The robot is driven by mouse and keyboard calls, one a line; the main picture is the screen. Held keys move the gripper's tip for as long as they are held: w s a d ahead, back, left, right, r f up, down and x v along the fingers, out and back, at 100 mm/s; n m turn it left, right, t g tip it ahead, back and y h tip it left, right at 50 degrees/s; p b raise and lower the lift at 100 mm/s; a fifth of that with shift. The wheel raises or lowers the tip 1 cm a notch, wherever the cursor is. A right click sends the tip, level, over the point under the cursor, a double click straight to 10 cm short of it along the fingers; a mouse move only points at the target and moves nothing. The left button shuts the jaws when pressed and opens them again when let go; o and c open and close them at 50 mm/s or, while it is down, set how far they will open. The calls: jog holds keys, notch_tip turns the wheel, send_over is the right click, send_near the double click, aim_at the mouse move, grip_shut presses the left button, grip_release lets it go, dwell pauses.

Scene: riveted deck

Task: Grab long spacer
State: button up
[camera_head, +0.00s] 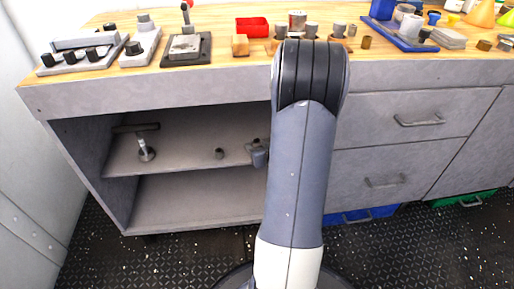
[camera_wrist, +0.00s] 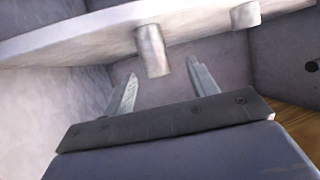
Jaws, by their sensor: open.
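A plain grey cylinder (camera_wrist: 152,52), which looks like the long spacer, shows in the wrist view against the pale shelf surface (camera_wrist: 75,42). My gripper (camera_wrist: 160,68) is open, with one finger to each side of the cylinder in the picture. The cylinder appears just past the fingertips, and I see no contact. My arm hides much of the gripper area there.
A T-shaped handle piece (camera_head: 147,153) stands on the shelf at the left. Another short cylinder (camera_wrist: 245,15) shows at the top of the wrist view.

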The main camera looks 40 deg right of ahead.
aim_at(255, 140)
jog(key=b+x, duration=0.2)
jog(key=x, duration=0.3)
jog(key=shift+d, duration=0.15)
jog(key=shift+r, duration=0.1)
jog(key=c, duration=1.2)
